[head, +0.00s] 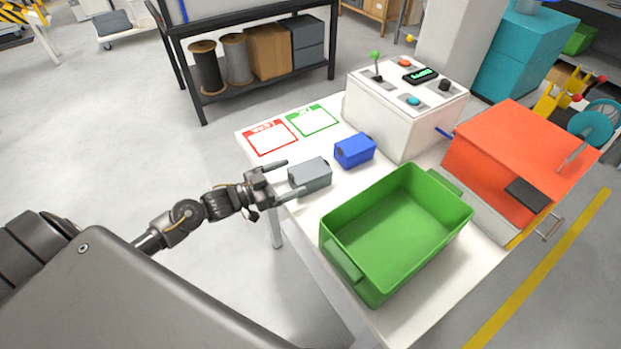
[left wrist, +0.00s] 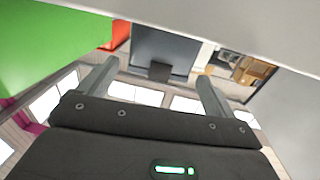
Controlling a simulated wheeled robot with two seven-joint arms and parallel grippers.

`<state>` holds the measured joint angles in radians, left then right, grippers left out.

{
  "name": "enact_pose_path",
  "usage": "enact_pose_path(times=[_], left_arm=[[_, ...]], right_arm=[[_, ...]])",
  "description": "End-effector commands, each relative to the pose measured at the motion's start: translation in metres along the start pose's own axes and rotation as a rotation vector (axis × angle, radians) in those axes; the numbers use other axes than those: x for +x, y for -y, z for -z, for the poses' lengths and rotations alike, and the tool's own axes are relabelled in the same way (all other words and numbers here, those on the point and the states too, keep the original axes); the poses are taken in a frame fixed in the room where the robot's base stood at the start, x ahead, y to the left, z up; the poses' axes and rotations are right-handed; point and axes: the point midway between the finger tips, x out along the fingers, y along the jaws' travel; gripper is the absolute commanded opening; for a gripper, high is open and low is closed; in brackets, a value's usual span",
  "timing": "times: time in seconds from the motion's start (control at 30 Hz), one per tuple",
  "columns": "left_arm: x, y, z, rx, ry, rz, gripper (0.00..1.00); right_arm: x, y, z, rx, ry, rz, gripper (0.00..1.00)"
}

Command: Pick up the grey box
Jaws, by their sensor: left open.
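The grey box (head: 312,174) lies on the white table near its left edge. My left gripper (head: 290,182) is at that edge, open, with its fingers pointing at the box's near left end. In the left wrist view the dark grey box (left wrist: 170,45) shows just past the spread fingers (left wrist: 157,70), roughly between them. Nothing is held between the fingers. Whether a finger touches the box I cannot tell. My right gripper is not in view.
A blue box (head: 355,150) lies right behind the grey one. A large green bin (head: 345,265) stands in front to the right. A white control box (head: 400,125) and an orange-red machine (head: 520,145) stand farther back. Two label cards (head: 270,138) lie at the far left corner.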

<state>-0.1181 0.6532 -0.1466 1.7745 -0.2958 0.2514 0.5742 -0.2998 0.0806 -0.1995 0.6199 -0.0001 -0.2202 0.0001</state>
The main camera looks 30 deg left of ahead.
Motion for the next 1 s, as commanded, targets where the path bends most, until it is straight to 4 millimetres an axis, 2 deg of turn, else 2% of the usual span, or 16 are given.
enact_pose_path(times=[0.17,0.37,0.5,0.8,1.0], left_arm=[[0.004,0.0,0.0,0.0,0.0,0.001,0.91],[0.033,-0.002,0.004,-0.001,-0.002,0.0,0.91],[0.049,-0.002,0.001,-0.001,-0.001,0.0,0.91],[0.053,-0.002,-0.001,-0.001,0.001,0.0,0.91],[0.053,-0.002,-0.001,-0.001,0.001,0.0,0.66]], right_arm=[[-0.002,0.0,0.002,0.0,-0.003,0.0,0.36],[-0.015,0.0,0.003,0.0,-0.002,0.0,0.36],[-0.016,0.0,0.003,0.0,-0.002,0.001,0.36],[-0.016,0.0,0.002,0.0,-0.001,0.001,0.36],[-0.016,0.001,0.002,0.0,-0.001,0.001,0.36]])
